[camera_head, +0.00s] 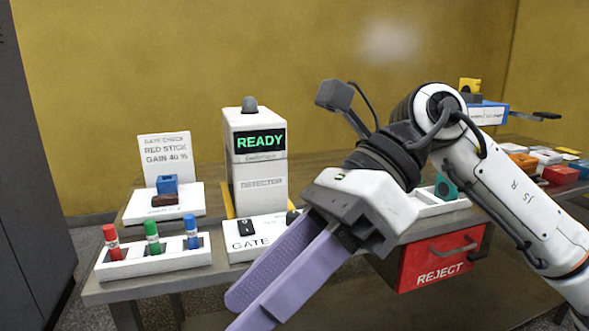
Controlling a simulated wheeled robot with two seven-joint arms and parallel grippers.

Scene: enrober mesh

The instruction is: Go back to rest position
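My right gripper (245,309) comes in from the right side of the head view, and its two long purple fingers point down and left. They hang in front of the table's front edge, near the gate block. The fingers overlap from this angle, so I cannot tell how far apart they are. No object shows between them. My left gripper is not in view.
A white rack (150,262) holds red, green and blue sticks. Behind stand the white gate block (240,254), the detector (258,172) reading READY and a gain card (166,150). A red REJECT drawer (432,270) sits under the table; coloured blocks (560,174) lie far right.

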